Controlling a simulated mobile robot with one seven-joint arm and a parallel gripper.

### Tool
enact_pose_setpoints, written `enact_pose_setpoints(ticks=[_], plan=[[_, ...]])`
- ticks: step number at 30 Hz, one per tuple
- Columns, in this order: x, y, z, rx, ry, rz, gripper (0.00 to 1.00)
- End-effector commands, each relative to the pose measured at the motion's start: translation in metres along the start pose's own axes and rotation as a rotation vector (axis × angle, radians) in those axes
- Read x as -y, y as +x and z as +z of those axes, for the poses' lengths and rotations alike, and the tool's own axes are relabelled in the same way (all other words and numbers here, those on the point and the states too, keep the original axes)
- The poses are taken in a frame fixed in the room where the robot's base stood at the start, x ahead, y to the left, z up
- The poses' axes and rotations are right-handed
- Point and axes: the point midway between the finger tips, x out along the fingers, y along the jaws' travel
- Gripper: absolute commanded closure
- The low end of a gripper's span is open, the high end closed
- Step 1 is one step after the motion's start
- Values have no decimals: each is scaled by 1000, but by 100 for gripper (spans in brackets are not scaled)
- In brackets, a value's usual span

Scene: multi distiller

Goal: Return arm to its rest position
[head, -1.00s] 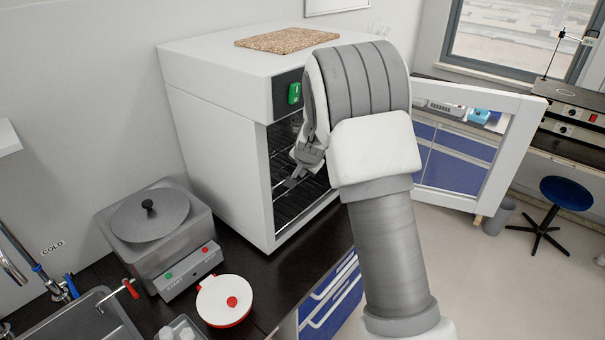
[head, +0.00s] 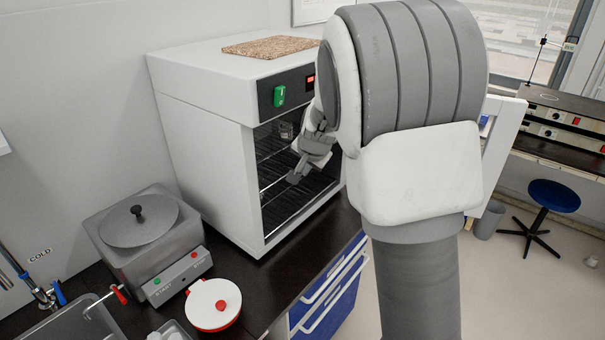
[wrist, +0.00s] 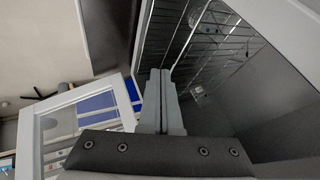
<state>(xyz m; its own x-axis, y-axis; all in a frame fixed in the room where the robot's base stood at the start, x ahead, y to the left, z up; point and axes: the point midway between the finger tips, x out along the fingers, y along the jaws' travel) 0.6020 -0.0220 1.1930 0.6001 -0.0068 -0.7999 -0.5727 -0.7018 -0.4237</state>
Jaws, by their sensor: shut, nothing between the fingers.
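My gripper (head: 305,167) is in front of the open front of a white oven-like cabinet (head: 195,130) in the head view. My arm hides part of the opening and most of the cabinet's open door. In the wrist view my gripper (wrist: 160,75) shows its two fingers together with nothing between them. Wire racks (wrist: 215,30) inside the cabinet lie beyond the fingertips and to the right. A small glass vessel (head: 286,131) seems to stand on a rack inside.
The cabinet's open glass door (wrist: 80,125) is at the left in the wrist view. A blue stool (head: 553,196) is at the right, on open floor.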

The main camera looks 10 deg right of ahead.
Motion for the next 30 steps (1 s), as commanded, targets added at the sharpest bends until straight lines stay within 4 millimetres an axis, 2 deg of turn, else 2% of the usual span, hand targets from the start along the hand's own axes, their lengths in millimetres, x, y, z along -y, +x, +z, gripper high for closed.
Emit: enact_pose_setpoints(ticks=[5,7,14,21,30], plan=[[-1,-16,2,8,-10,-5,100],[-2,-30,6,21,-29,-12,100],[-15,-108,36,86,-170,-47,100],[-45,-184,80,133,-364,-61,100],[-103,-254,140,148,-623,-21,100]])
